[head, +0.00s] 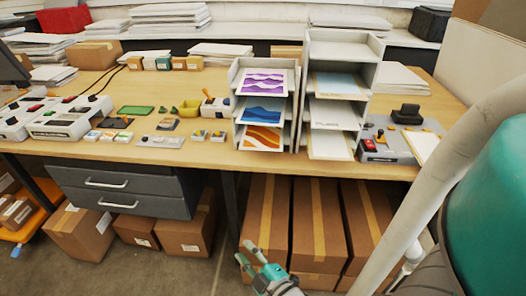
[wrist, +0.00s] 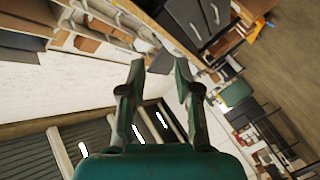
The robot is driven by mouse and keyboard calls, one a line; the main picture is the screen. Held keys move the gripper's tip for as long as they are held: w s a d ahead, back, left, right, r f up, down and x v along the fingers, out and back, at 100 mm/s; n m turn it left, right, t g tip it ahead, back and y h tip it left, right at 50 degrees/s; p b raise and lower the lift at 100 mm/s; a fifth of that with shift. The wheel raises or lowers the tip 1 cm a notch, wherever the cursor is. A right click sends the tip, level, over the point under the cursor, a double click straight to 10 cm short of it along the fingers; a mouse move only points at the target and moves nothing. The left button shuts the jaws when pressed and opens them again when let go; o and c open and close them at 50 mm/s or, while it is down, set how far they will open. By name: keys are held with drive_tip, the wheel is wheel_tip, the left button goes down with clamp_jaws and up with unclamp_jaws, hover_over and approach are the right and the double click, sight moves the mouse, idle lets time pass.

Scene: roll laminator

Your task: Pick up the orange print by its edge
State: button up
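The orange print (head: 262,137) is white-bordered with orange and brown waves. It lies in the lowest visible shelf of the left paper rack (head: 236,75), and its front edge sticks out towards me. A blue print (head: 262,110) and a purple print (head: 263,82) lie on the shelves above it. My gripper (head: 247,256) is low in the head view, below the table's front edge and well apart from the orange print. In the wrist view my gripper (wrist: 160,68) has its two fingers apart with nothing between them. The prints cannot be made out in the wrist view.
A second rack (head: 340,48) with paler sheets stands to the right of the first. A grey device with a red switch (head: 388,146) is further right on the wooden table (head: 215,157). Brown boxes (head: 265,210) stand under the table. Small items cover the table to the left.

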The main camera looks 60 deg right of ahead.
drive_tip(key=w+d+r+n+h, duration=0.1)
drive_tip(key=w+d+r, duration=0.15)
drive_tip(key=d, duration=0.35)
drive_tip(key=w+d+r+n+h, duration=0.1)
drive_tip(key=w+d+r+h, duration=0.15)
drive_tip(key=d, duration=0.25)
drive_tip(key=n, duration=0.3)
approach(251, 146)
drive_tip(key=shift+n+g+h, duration=0.4)
drive_tip(key=shift+h, duration=0.05)
drive_tip(key=shift+w+a+x, duration=0.1)
drive_tip(key=shift+a+x, duration=0.05)
drive_tip(key=shift+x, duration=2.35)
drive_tip(key=shift+w+a+x, duration=0.1)
drive_tip(key=shift+x, duration=2.4)
clamp_jaws()
